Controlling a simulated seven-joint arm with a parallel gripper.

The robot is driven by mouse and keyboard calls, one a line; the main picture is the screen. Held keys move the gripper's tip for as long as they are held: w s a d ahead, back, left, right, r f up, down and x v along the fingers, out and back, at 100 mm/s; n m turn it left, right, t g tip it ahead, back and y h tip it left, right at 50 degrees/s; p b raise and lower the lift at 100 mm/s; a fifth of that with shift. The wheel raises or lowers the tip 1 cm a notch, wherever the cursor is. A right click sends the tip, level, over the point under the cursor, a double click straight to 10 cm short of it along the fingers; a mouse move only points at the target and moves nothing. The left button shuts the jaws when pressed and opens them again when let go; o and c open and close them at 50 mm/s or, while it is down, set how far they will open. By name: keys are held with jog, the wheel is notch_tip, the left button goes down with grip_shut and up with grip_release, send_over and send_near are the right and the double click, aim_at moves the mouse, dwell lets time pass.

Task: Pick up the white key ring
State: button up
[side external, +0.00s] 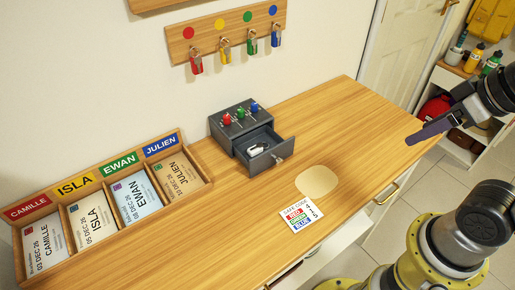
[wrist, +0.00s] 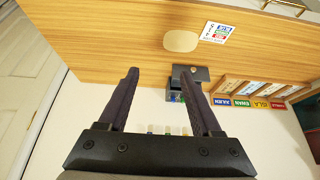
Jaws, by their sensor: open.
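A small white object (side external: 257,149), probably the white key ring, lies in the pulled-out drawer (side external: 273,155) of a dark grey box (side external: 236,126) on the wooden counter. Its exact shape is too small to tell. My gripper (side external: 428,131) is in the air at the right, above the counter's right end and well away from the drawer. In the wrist view my gripper (wrist: 160,72) shows two dark fingers spread apart with nothing between them. The box (wrist: 190,78) shows there partly behind the right finger, and I cannot make out the white object.
Red, green and blue knobs or keys top the box. Coloured key tags (side external: 224,53) hang from a wall board above. A name-card rack (side external: 196,166) stands at left. A beige round pad (side external: 316,182) and a printed code card (side external: 301,214) lie flat. The counter's right part is clear.

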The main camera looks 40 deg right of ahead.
jog(key=o, duration=0.5)
jog(key=shift+c, duration=0.2)
